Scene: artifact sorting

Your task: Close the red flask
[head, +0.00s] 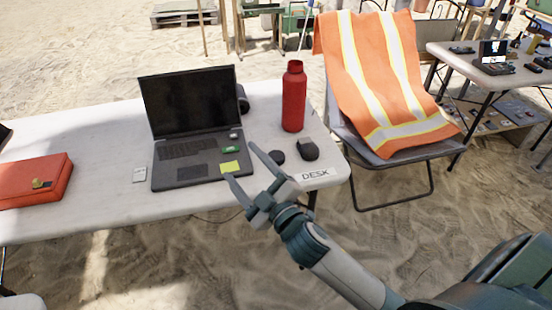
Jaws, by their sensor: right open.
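The red flask (293,100) stands upright near the right end of the white desk. Its narrower top is also red, and I cannot tell whether a cap is on it. A small dark round object (277,157) lies on the desk in front of the flask, close to my right gripper; it may be a cap, but it is too small to tell. My right gripper (241,162) is open and empty at the desk's front edge, in front of the flask and apart from it, with its fingers pointing toward the laptop. My left gripper is not in view.
An open laptop (190,102) stands left of the flask. A dark rounded object (308,150) sits by the DESK label (316,174). A red pouch (35,181) lies at left. A chair with an orange vest (375,70) stands right of the desk.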

